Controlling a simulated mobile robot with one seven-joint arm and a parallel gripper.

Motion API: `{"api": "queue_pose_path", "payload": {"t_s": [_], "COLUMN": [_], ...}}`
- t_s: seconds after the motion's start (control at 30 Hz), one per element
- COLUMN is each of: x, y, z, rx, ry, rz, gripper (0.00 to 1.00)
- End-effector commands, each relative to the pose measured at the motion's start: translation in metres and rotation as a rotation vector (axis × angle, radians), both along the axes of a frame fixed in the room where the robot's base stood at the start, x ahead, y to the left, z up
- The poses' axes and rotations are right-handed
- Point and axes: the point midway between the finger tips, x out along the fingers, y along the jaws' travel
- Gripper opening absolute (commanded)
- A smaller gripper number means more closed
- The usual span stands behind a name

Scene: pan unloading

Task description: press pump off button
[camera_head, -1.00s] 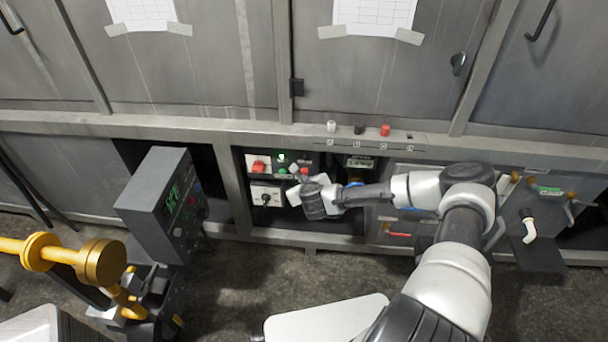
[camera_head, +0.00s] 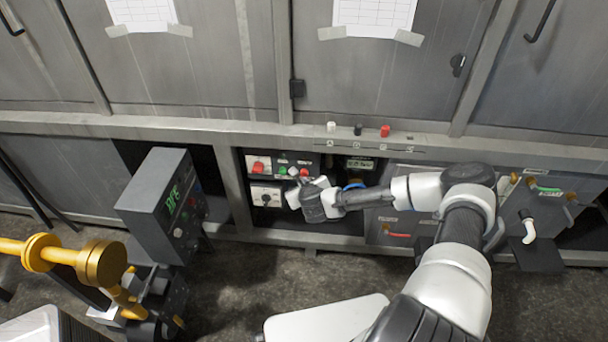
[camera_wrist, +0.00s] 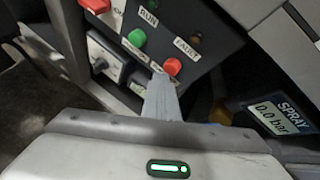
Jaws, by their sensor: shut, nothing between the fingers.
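The dark control panel (camera_head: 310,159) is in the lower opening of the machine. In the wrist view it carries a green button (camera_wrist: 137,37) and a red button (camera_wrist: 172,66), beside labels too small to read surely. The red button also shows in the head view (camera_head: 304,172). The RUN lamp (camera_wrist: 150,17) and FAULT lamp (camera_wrist: 195,38) look dark. My gripper (camera_wrist: 161,84) is shut and empty. Its fingertips end close to the red button, just below and left of it; I cannot tell whether they touch.
A red switch (camera_wrist: 96,5) and a black knob on a pale plate (camera_wrist: 104,55) are at the left. A SPRAY display (camera_wrist: 275,115) reading 0.0 bar is at the right.

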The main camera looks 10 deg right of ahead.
Motion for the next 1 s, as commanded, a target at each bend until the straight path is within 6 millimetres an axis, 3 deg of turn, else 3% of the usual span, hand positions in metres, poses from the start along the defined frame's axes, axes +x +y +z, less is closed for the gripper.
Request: {"api": "queue_pose_path", "payload": {"t_s": [0.47, 1.0], "x": [-0.008, -0.052], "y": [0.003, 0.017], "z": [0.0, 0.0], "rx": [0.001, 0.0], "ry": [0.002, 0.001], "rz": [0.001, 0.0], "gripper": [0.0, 0.0]}}
